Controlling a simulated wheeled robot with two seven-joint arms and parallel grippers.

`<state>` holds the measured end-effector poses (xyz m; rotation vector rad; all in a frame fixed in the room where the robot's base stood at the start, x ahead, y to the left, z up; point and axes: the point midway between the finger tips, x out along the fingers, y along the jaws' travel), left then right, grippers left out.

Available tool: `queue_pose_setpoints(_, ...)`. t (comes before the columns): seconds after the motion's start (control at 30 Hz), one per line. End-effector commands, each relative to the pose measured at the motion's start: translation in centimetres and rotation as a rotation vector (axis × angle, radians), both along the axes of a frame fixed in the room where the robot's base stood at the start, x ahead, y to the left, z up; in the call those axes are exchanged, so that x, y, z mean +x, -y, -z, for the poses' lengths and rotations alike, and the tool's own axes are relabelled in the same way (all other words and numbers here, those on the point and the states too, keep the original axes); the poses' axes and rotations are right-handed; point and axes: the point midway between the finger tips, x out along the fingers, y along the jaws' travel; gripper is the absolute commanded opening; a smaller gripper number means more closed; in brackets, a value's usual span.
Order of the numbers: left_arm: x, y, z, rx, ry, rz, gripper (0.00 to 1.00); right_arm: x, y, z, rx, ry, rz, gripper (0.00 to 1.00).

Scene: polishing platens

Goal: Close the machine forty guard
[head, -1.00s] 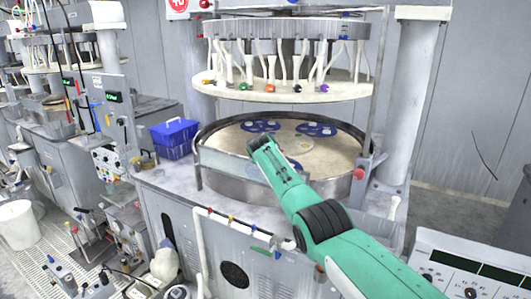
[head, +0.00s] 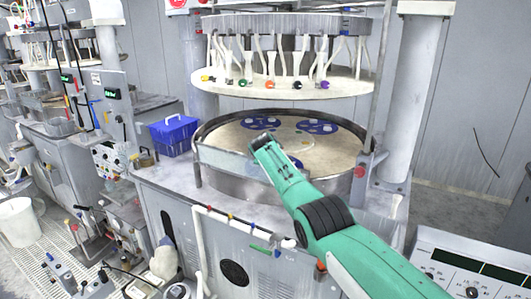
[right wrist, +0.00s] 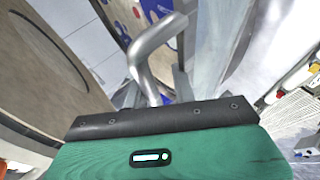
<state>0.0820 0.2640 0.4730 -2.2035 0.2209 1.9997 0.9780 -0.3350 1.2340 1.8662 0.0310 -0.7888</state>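The machine with the red round sign (head: 179,3) has a round beige platen (head: 235,137) with blue carriers (head: 318,127) on it. A pale see-through guard panel (head: 222,160) stands along the platen's left front. My right gripper (head: 262,145) reaches in from the lower right, its tip over the front of the platen near the panel's right end. In the right wrist view a bent metal bar (right wrist: 140,60) rises just beyond the gripper's dark front edge. I cannot tell whether the fingers touch it, and their opening is hidden. My left gripper is not in view.
A beige upper disc (head: 295,90) with hoses and coloured fittings hangs above the platen. A red knob (head: 359,172) is at the right front. A control console (head: 470,262) stands at lower right.

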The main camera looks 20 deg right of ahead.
Motion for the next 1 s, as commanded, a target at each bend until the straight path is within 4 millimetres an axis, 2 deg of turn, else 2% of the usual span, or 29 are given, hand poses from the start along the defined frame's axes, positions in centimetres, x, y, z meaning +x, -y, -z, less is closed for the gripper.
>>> queue_pose_setpoints(0.03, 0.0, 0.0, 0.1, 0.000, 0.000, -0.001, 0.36, -0.2, -0.1, 1.0, 0.003, -0.014, 0.001, 0.34)
queue_pose_setpoints(0.33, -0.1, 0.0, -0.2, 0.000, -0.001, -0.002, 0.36, -0.6, -0.5, 0.4, 0.003, -0.009, 0.000, 0.34)
queue_pose_setpoints(0.67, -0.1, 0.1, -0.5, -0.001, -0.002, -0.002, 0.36, -2.3, -1.0, -1.2, 0.001, -0.002, -0.002, 0.34)
queue_pose_setpoints(1.0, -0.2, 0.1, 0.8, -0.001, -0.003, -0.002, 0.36, -5.0, -2.1, -3.4, 0.000, 0.007, -0.001, 0.34)
